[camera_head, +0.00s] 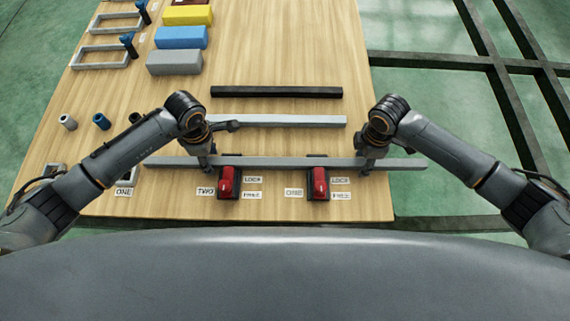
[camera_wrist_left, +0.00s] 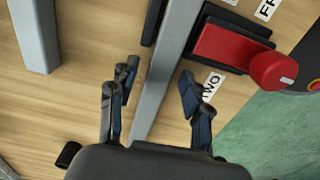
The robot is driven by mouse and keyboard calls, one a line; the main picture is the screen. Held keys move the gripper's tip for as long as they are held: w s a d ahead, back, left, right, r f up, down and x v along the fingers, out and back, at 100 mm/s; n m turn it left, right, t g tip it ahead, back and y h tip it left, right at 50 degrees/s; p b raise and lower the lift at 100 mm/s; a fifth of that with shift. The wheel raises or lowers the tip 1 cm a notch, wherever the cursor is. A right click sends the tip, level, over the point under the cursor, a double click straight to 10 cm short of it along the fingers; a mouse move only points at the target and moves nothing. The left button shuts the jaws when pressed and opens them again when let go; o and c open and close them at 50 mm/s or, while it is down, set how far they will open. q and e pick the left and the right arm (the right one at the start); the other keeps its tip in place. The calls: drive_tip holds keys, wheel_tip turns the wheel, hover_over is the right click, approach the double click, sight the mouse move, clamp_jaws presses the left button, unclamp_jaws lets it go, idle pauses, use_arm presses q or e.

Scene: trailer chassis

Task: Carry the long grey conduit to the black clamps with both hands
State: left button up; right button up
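The long grey conduit (camera_head: 270,161) lies left to right near the table's front edge, across two black clamps with red handles, the left clamp (camera_head: 228,182) and the right clamp (camera_head: 318,183). In the left wrist view the conduit (camera_wrist_left: 165,75) runs past the red-handled clamp (camera_wrist_left: 235,47), between its black parts. My left gripper (camera_head: 206,162) is at the conduit left of the left clamp. Its fingers (camera_wrist_left: 158,90) stand apart on either side of the conduit, with gaps visible. My right gripper (camera_head: 367,160) is at the conduit right of the right clamp; its fingers are too small to read.
Behind the conduit lie a shorter grey bar (camera_head: 290,121) and a black bar (camera_head: 277,92). Yellow (camera_head: 188,15), blue (camera_head: 181,37) and grey (camera_head: 174,62) blocks stand at the back left. Small cylinders (camera_head: 101,121) stand at left. Labels surround the clamps. The table's right back is clear.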

drive_tip(key=shift+r, duration=0.15)
use_arm(q)
wheel_tip(320, 180, up, 12)
use_arm(e)
wheel_tip(320, 180, up, 12)
idle(0.7)
use_arm(q)
drive_tip(key=shift+s, duration=0.1)
use_arm(e)
drive_tip(key=shift+s+f, duration=0.1)
drive_tip(key=shift+f, duration=0.1)
